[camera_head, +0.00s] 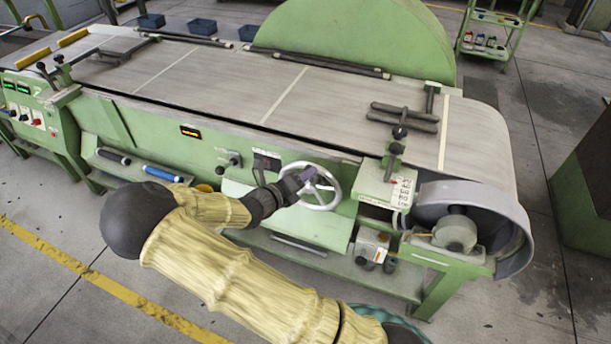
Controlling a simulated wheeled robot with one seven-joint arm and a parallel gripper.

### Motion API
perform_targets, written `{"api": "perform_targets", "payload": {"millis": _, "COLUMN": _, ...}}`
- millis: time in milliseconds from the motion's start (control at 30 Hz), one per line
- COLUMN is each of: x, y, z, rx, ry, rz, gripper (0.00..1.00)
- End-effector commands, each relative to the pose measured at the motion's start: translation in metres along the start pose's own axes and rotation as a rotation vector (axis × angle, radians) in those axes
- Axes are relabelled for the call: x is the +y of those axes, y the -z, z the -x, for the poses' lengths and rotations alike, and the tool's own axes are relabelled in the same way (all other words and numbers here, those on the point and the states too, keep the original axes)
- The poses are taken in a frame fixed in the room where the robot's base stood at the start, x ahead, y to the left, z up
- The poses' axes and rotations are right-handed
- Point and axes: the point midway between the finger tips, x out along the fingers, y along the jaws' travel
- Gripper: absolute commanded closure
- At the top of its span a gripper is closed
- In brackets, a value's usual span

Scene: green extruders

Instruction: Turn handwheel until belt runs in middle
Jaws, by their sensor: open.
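The handwheel (322,181) is a silver spoked wheel on the front of the green machine (150,130). My gripper (303,176) is open at the left side of the wheel, over its rim and hub area. I cannot tell whether the fingers touch the wheel. My arm reaches in from the lower right and hides part of the machine front left of the wheel. The wide grey belt (230,85) lies along the machine top, with pale lines across it. It curves down over the right end.
A bracket with dark bars (405,117) stands over the belt's right part. A grey drum guard (470,212) juts out at the lower right. Blue bins (202,26) and a green trolley (492,35) stand behind. Floor in front is clear past a yellow line (95,277).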

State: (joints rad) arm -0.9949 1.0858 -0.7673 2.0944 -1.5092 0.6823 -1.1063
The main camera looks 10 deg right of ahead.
Motion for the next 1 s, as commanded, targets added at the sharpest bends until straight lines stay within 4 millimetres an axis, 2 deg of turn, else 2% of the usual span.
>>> {"api": "perform_targets", "payload": {"millis": 133, "x": -0.0002, "y": 0.0, "z": -0.0106, "rx": 0.0, "ry": 0.001, "rz": 0.0, "gripper": 0.58}}
{"api": "perform_targets", "payload": {"millis": 400, "x": -0.0001, "y": -0.0001, "z": -0.0114, "rx": -0.001, "ry": 0.0, "rz": 0.0, "gripper": 0.58}}
{"api": "perform_targets", "payload": {"millis": 600, "x": -0.0002, "y": -0.0001, "z": -0.0112, "rx": -0.001, "ry": 0.0, "rz": -0.001, "gripper": 0.98}}
{"api": "perform_targets", "payload": {"millis": 633, "x": -0.0002, "y": -0.0001, "z": -0.0112, "rx": -0.001, "ry": 0.001, "rz": -0.001, "gripper": 1.0}}
{"api": "perform_targets", "payload": {"millis": 1000, "x": -0.0003, "y": -0.0016, "z": -0.0105, "rx": -0.003, "ry": 0.002, "rz": 0.0, "gripper": 1.0}}
